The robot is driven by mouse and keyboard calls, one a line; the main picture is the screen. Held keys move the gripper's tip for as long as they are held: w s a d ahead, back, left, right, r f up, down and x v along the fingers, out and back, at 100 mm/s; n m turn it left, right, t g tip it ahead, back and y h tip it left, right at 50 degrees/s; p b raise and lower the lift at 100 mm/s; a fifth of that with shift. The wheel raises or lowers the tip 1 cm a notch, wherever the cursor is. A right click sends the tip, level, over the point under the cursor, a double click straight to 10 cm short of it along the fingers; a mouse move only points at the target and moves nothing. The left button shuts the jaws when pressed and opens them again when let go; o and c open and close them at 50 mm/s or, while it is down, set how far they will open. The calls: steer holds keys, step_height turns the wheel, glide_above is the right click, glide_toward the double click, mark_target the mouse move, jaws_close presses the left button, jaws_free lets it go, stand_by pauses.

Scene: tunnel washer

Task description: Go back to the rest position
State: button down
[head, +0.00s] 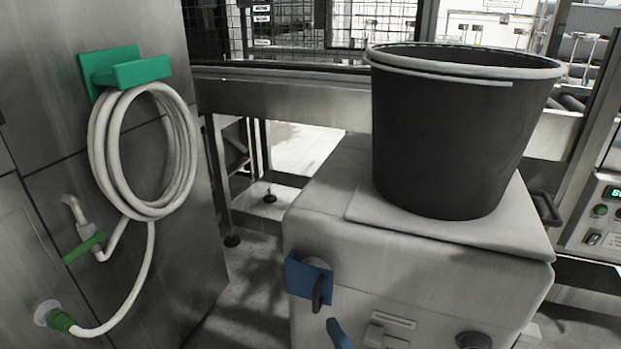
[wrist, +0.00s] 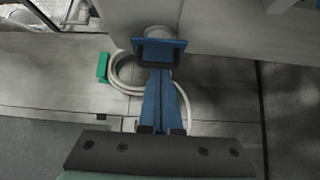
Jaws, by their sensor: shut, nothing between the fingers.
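My gripper (wrist: 160,78) has blue fingers that lie together, shut and empty, in the wrist view. Only a blue fingertip (head: 334,325) shows at the bottom edge of the head view. It is just below and right of a blue bracket (head: 296,275) with a dark loop handle, on the front of a pale grey cabinet (head: 340,225). In the wrist view the blue bracket (wrist: 178,44) is straight beyond the fingertips. The picture does not clearly show whether they touch; nothing is held.
A dark bucket (head: 445,140) with a pale rim stands on the cabinet. At left, a white hose (head: 97,150) hangs coiled on a green holder (head: 140,72) on a steel wall. Some floor (head: 250,290) is clear between wall and cabinet. A control panel (head: 600,225) is at right.

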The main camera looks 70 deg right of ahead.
steer(key=shift+s+r, duration=0.1)
steer(key=shift+s, duration=1.4)
steer(key=shift+a, duration=0.1)
steer(key=w+a+r+m+t, duration=0.2)
steer(key=w+a+r+m, duration=0.15)
steer(key=w+r, duration=0.5)
steer(key=w+a+r+m+t, duration=0.3)
steer(key=w+r+m, duration=0.1)
steer(key=w+r, duration=0.5)
steer(key=w+a+r+m+t+y, duration=0.2)
steer(key=w+a+r+m+t, duration=0.15)
steer(key=w+a+r, duration=0.7)
steer(key=s+a+r+n+t+y, duration=0.35)
steer(key=a+r+t+y, duration=0.55)
steer(key=a+r, duration=1.05)
step_height(320, 180, up, 28)
steer(key=s+g+y+p, duration=0.1)
steer(key=y+p, duration=0.2)
steer(key=p, duration=2.4)
steer(key=shift+a+r+g+p, duration=0.2)
steer(key=shift+g+p, duration=0.15)
